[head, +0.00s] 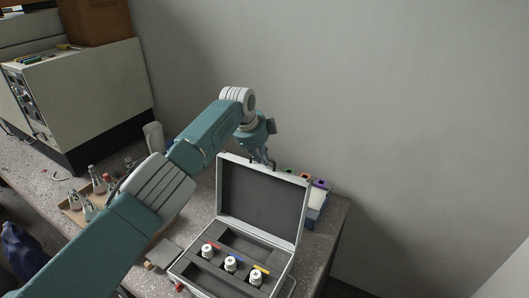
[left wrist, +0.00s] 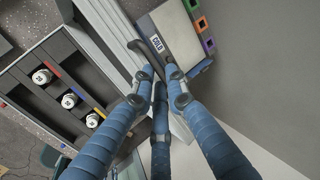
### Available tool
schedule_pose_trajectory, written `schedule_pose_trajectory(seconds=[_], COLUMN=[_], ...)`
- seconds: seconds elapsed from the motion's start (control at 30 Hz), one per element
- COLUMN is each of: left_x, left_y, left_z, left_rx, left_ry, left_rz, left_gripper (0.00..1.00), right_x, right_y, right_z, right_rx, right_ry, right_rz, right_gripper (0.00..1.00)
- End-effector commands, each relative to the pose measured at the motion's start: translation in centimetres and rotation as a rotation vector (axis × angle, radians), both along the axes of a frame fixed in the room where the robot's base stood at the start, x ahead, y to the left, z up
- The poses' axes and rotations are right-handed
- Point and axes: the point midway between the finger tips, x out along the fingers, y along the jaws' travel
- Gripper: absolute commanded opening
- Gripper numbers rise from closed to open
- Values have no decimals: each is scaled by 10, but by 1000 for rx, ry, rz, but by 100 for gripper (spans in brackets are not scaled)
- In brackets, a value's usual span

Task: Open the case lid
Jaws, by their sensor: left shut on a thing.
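The grey case (head: 186,267) sits on the bench with its lid (head: 262,195) raised to roughly upright, dark lining facing forward. It also shows in the left wrist view (left wrist: 22,68). In its dark insert stand three white-capped vials (head: 230,264) beside red, blue and yellow marks. My left gripper (head: 263,162) is at the lid's top edge, partly hidden behind it. In the left wrist view its blue fingers (left wrist: 160,76) close together at the lid's edge. The exact contact is hard to see. My right gripper is not in view.
A light box with coloured squares (head: 318,198) stands right behind the lid. A wooden tray with flasks (head: 96,180) is at left, partly behind my left arm. A large instrument (head: 85,95) stands at the back left. A bare wall rises behind the bench.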

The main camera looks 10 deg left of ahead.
Motion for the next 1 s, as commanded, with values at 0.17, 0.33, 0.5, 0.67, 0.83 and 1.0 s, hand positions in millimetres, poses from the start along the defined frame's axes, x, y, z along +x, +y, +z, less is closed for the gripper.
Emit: schedule_pose_trajectory(seconds=[0.17, 0.33, 0.5, 0.67, 0.83, 1.0], left_x=[1, 1, 1, 0, -1, -2], left_y=[-1, -1, -1, -1, 0, 1], left_z=[7, 7, 7, 5, 3, 5], left_rx=[1, 2, 1, 3, 4, 4], left_ry=[0, 0, 0, 3, 8, 9], left_rz=[0, 0, 0, 0, -1, -1], left_gripper=[0, 0, 15, 32, 32, 32], right_x=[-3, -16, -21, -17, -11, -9], right_y=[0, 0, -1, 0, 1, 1], right_z=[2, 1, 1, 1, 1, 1], right_rx=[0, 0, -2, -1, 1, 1], right_ry=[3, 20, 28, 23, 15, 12], right_rz=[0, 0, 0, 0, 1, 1], right_gripper=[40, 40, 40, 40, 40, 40])
